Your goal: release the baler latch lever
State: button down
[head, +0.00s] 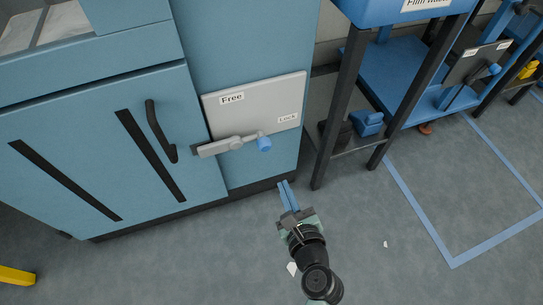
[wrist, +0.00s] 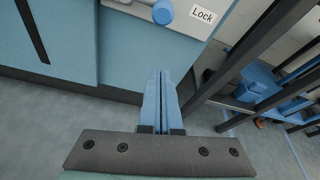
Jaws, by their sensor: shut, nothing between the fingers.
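The baler latch lever (head: 229,145) is a grey metal arm with a blue knob (head: 264,143). It lies nearly level across a pale plate (head: 253,105) marked "Free" at upper left and "Lock" at lower right. The knob is at the right, just below and left of the "Lock" label. In the wrist view the knob (wrist: 163,12) shows at the top, left of the "Lock" label (wrist: 203,15). My gripper (head: 284,183) has its blue fingers shut together and empty. It is below the knob and apart from it. The fingertips (wrist: 161,73) also show in the wrist view.
The teal baler door (head: 88,150) has a dark curved handle (head: 160,130) left of the plate. A dark-legged stand (head: 342,100) rises right of the baler, near my gripper's side. The floor in front is mostly clear, with small pale scraps (head: 292,268).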

jog(key=b+x, duration=0.5)
jog(key=x, duration=0.5)
jog(key=r, duration=0.2)
jog(key=a+r, duration=0.1)
jog(key=r, duration=0.1)
jog(key=shift+s+r, duration=0.1)
jog(key=shift+s, duration=0.25)
jog(key=shift+r, duration=0.1)
jog(key=shift+d+r+p, duration=0.1)
jog(key=shift+r+p, duration=0.05)
jog(key=shift+p, duration=0.35)
